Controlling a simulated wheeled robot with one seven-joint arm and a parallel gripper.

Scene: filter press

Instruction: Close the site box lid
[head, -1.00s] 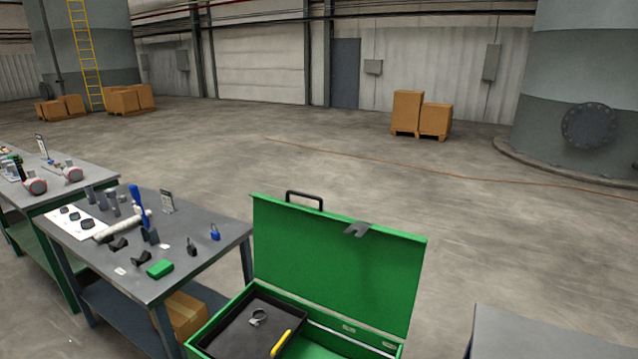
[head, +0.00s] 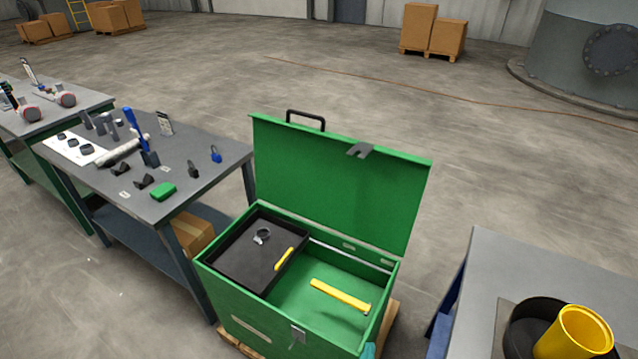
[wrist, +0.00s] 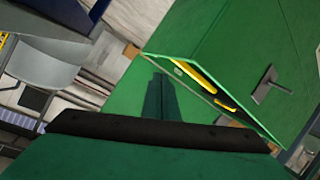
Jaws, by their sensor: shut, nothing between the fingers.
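The green site box (head: 250,318) stands on a pallet, its lid (head: 340,190) raised steeply at the back. The lid has a black handle on its top edge and a grey hasp plate (head: 361,150). In the wrist view, the box front (wrist: 235,50) with its latch is upper right, and the lid's green inner face (wrist: 125,98) appears beyond the opening. My gripper (wrist: 160,82) is shut and empty, its dark green fingers seen against the lid; contact cannot be told. A small teal part at the head view's bottom edge may belong to it.
The box holds a black tray (head: 235,265) and a yellow-handled tool (head: 340,296). A grey workbench (head: 200,165) with small parts stands left. A grey table (head: 500,265) with a black bowl and yellow cup (head: 575,335) stands right.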

